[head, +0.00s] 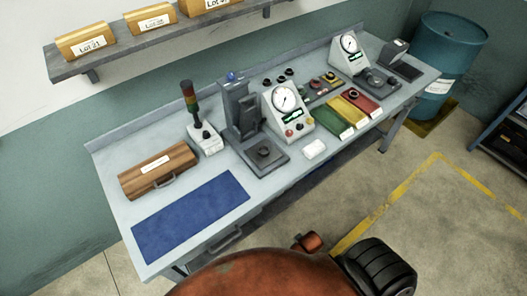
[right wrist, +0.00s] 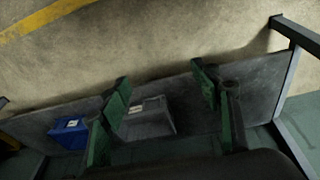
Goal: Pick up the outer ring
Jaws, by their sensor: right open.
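I cannot tell for sure which part is the outer ring. Several small dark round parts (head: 280,77) sit at the back of the workbench, behind the first gauge box. A dark round part (head: 264,153) sits on the base of the grey press-like machine (head: 240,105). My right gripper (right wrist: 160,80) shows in the right wrist view, its green fingers wide apart with nothing between them. It points at the floor and a grey shelf, away from these parts. My left gripper is in neither view.
The workbench (head: 122,207) carries a wooden box (head: 157,172), a blue mat (head: 190,218), a signal lamp (head: 205,135), gauge boxes (head: 285,105) and coloured trays (head: 350,108). In the right wrist view, a grey shelf (right wrist: 180,92) holds a blue bin (right wrist: 68,133) and a grey bin (right wrist: 150,122).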

